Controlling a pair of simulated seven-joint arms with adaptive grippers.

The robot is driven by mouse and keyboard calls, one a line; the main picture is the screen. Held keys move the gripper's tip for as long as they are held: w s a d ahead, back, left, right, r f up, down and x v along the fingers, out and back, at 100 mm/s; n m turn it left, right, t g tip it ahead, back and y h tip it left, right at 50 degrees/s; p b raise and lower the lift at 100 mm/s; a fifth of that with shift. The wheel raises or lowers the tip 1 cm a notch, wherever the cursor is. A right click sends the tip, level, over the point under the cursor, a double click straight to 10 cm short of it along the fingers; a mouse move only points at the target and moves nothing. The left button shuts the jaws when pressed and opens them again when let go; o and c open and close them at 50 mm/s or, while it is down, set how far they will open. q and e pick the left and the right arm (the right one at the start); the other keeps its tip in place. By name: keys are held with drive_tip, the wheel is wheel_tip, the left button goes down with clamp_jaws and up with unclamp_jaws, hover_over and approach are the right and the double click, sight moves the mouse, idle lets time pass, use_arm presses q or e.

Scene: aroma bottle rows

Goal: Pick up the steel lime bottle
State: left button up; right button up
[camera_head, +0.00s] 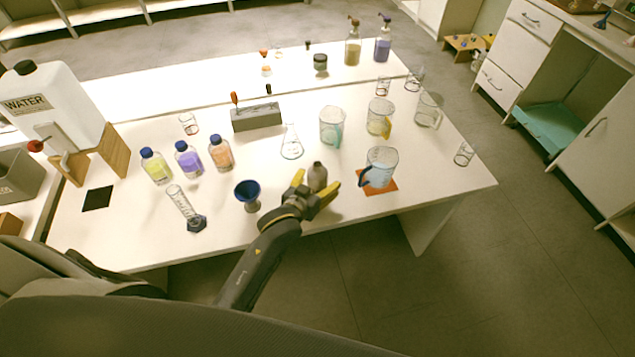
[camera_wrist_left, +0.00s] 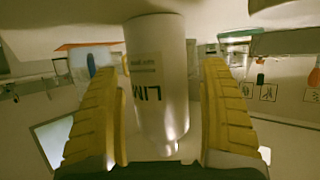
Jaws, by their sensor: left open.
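The steel lime bottle (camera_head: 317,176) is a small grey bottle standing on the white table near its front edge in the head view. In the left wrist view the bottle (camera_wrist_left: 158,80) shows upside down with "LIM" lettering on its side. My left gripper (camera_head: 316,196) is open, with its yellow fingers on both sides of the bottle. In the wrist view the left gripper's fingers (camera_wrist_left: 160,115) flank the bottle, with a gap visible on each side. My right gripper is not in view.
A blue funnel (camera_head: 247,191) stands left of the bottle. A handled beaker (camera_head: 381,163) on an orange mat (camera_head: 378,187) stands right, and a conical flask (camera_head: 291,146) behind. Yellow, purple and orange bottles (camera_head: 188,160) stand farther left. The front table edge is close.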

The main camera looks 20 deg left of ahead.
use_arm(q)
drive_tip(key=c, duration=1.5)
drive_tip(key=shift+r, duration=0.1)
drive_tip(key=shift+c, duration=0.2)
